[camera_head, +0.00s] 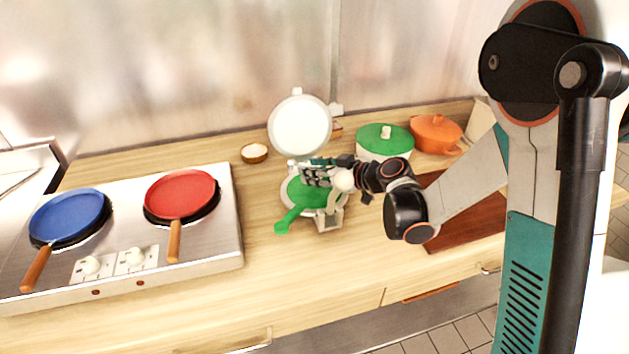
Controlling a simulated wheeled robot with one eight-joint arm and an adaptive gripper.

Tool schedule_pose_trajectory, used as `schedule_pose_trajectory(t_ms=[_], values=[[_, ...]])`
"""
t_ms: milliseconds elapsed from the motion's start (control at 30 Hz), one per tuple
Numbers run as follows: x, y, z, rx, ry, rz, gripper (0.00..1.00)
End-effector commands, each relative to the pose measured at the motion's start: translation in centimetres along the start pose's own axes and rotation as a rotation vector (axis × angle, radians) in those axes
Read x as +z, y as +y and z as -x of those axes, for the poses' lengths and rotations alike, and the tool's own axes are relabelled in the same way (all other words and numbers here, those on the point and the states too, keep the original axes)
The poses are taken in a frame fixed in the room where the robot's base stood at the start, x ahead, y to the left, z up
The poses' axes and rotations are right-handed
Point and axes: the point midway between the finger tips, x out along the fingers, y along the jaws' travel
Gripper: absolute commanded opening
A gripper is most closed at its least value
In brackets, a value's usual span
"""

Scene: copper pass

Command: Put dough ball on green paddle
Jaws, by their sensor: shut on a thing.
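The green paddle (303,197) lies on the base of a small white appliance, its handle (283,226) pointing toward the front left. My gripper (318,174) is over the paddle's back right part, reaching in from the right. It is shut on the pale dough ball (344,180), which shows beside the fingers near the paddle's right edge. The arm and fingers cover part of the paddle. I cannot tell whether the ball touches the paddle.
The appliance's round white lid (300,125) stands open behind. A small bowl (254,153) is left of it; a green pot (384,141) and an orange pot (435,134) are right. A stove (215,255) holds a blue pan (68,218) and red pan (180,194). The front counter is clear.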

Motion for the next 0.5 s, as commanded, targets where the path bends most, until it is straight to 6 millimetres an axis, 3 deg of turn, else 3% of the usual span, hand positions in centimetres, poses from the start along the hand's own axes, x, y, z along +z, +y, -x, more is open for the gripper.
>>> schedule_pose_trajectory(t_ms=[133, 500], values=[[2.2, 0.0, -0.9, 0.000, 0.000, 0.000, 0.09], [2.6, 0.0, -1.1, 0.000, 0.000, 0.000, 0.09]])
